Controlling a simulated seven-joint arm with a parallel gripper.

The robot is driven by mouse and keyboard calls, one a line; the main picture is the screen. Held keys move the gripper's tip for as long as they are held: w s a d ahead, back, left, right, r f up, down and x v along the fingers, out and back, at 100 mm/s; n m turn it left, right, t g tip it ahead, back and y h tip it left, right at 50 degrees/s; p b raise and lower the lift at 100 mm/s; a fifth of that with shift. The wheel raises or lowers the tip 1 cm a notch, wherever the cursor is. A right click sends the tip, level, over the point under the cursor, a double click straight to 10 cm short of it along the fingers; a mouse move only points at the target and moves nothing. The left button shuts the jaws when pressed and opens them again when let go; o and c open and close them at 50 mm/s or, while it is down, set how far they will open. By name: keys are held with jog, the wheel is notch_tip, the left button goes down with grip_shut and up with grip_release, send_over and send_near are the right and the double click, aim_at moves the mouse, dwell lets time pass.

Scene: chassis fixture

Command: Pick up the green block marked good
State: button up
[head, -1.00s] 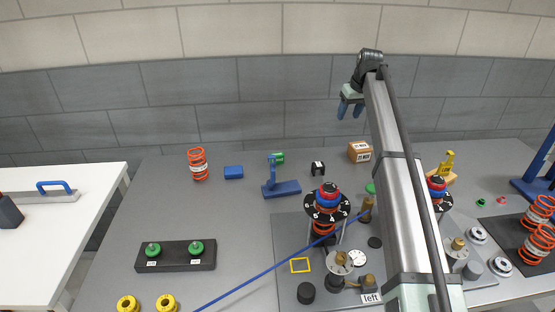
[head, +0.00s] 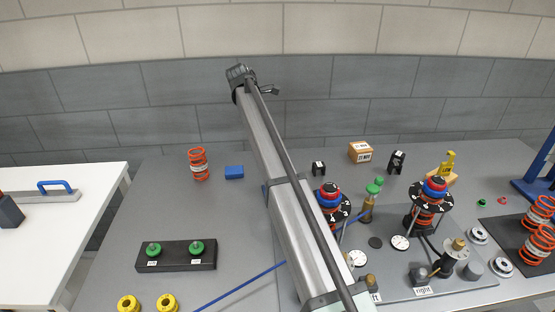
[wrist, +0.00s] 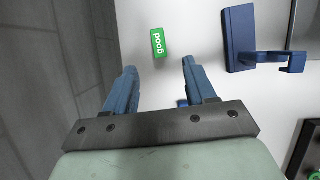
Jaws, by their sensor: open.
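The green block (wrist: 158,43) lies on the pale table top in the wrist view, with its white "good" label facing the camera. My gripper (wrist: 159,68) is open, with its two blue fingers apart and nothing between the tips. The block shows just beyond the gap between the fingertips, apart from both. In the head view my arm hides the block, and my fingers cannot be made out there.
A blue stand (wrist: 240,38) is to the right of the block in the wrist view. In the head view, a blue block (head: 234,172) and an orange spring (head: 198,164) stand left of my arm. The fixture plate (head: 400,285) with dial posts is at the right.

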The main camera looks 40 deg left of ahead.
jog(key=x, duration=1.3)
jog(key=shift+w+f, duration=0.15)
jog(key=shift+f, duration=0.1)
grip_shut()
jog(key=shift+r, duration=0.1)
